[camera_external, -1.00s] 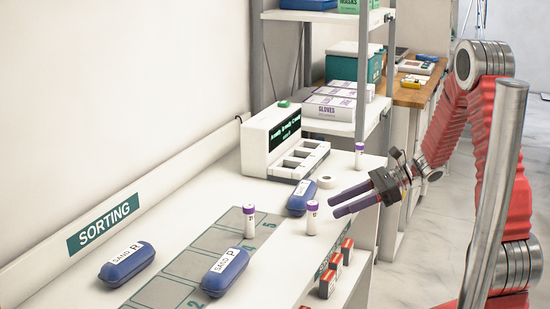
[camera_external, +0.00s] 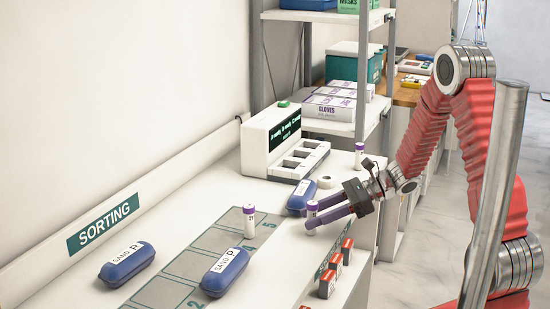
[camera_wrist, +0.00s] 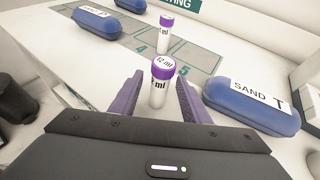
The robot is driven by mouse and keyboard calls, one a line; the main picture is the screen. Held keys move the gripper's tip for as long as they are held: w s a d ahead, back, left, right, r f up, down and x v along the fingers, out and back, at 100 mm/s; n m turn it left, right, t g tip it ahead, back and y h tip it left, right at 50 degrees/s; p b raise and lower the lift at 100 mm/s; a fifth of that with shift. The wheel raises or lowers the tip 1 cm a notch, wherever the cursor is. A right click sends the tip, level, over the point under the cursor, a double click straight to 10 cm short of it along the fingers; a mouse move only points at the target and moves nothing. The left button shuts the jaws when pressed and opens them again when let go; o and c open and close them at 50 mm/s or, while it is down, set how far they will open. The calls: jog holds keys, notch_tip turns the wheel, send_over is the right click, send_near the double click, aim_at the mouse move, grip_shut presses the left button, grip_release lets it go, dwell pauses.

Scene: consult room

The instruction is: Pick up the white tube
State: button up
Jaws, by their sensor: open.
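A white tube with a purple cap (camera_wrist: 161,88) stands upright between the two purple fingers of my gripper (camera_wrist: 155,100) in the wrist view. In the external view this tube (camera_external: 312,208) shows at the fingertips, partly hidden by them. My gripper (camera_external: 325,215) is open, with a finger on each side of the tube; I cannot tell if either touches it. A second white tube with a purple cap (camera_external: 249,221) stands on the grey grid mat, and it shows farther off in the wrist view (camera_wrist: 164,36). A third such tube (camera_external: 359,155) stands at the far right of the counter.
A blue case marked SAND T (camera_wrist: 250,105) lies close to the right of the fingers in the wrist view. Blue cases R (camera_external: 127,264) and P (camera_external: 225,271) lie nearer the camera. Red-and-white boxes (camera_external: 327,284) line the counter edge. A white machine (camera_external: 270,140) stands behind.

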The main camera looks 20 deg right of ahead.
jog(key=shift+x, duration=2.3)
jog(key=shift+r, duration=0.15)
jog(key=shift+c, duration=0.5)
grip_shut()
notch_tip(320, 180, up, 10)
